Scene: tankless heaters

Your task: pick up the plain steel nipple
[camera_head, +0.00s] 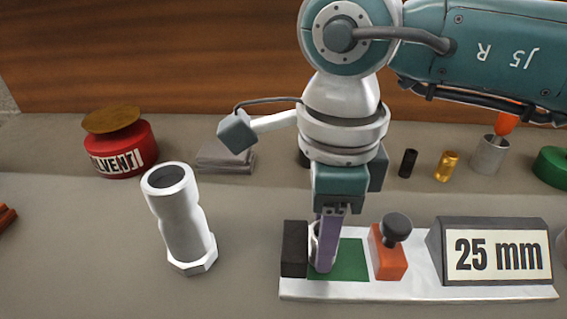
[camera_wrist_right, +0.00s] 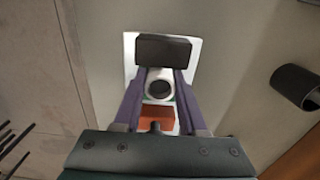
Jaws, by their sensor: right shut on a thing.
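The plain steel nipple is a pale, hollow cylinder (camera_head: 314,243) standing on the green pad of a white fixture, mostly hidden by a finger in the head view. Its round open end (camera_wrist_right: 160,88) shows in the right wrist view. My right gripper (camera_head: 325,245) points down over the fixture, its purple fingers shut on the nipple from both sides. In the wrist view the fingers (camera_wrist_right: 160,97) flank it. I cannot tell whether the nipple is touching the pad. My left gripper is not in view.
The white fixture (camera_head: 420,291) has a black block (camera_head: 294,248), an orange block (camera_head: 387,257) with a dark knob and a "25 mm" sign (camera_head: 497,254). A white fitting (camera_head: 183,220) stands left. Behind are a solvent can (camera_head: 124,157), a black cylinder (camera_head: 408,163) and a brass cylinder (camera_head: 447,166).

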